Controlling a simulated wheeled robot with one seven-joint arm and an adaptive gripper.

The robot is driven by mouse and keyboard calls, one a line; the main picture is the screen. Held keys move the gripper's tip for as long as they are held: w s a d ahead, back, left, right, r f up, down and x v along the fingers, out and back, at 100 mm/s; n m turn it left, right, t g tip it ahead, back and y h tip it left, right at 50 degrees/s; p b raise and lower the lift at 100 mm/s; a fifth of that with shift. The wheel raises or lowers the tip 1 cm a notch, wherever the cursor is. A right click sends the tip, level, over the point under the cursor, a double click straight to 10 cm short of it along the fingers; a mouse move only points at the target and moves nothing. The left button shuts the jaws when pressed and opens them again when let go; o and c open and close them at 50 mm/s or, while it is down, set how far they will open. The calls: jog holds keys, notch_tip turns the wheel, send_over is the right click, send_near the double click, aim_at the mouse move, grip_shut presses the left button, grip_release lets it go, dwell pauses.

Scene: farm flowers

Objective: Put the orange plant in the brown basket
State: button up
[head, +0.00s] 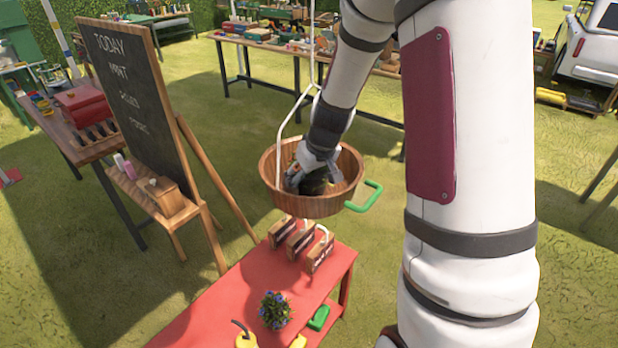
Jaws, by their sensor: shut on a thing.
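The brown wooden basket (280,200) hangs from white cords above the far end of the red table, with a green handle on its right. My gripper (314,182) points down inside the basket's rim. It is shut on a dark, partly greenish thing (318,188) that is mostly hidden by the fingers. I see no orange blooms, so I cannot tell whether this is the orange plant. I also cannot tell whether it touches the basket's floor.
A chalkboard easel (130,100) stands at left. A laden table (262,45) stands behind.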

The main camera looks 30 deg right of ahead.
jog(key=shift+f, duration=0.1)
jog(key=o, duration=1.8)
jog(key=v, duration=1.2)
jog(key=shift+b, duration=0.35)
jog(key=s+a+r, duration=0.5)
jog(key=s+a, duration=0.1)
jog(key=s, duration=0.4)
jog(key=s+a+r+t, duration=0.1)
jog(key=s+a+r, duration=0.4)
jog(key=s, duration=0.5)
jog(key=shift+a+r, duration=0.2)
jog(key=shift+a, duration=0.75)
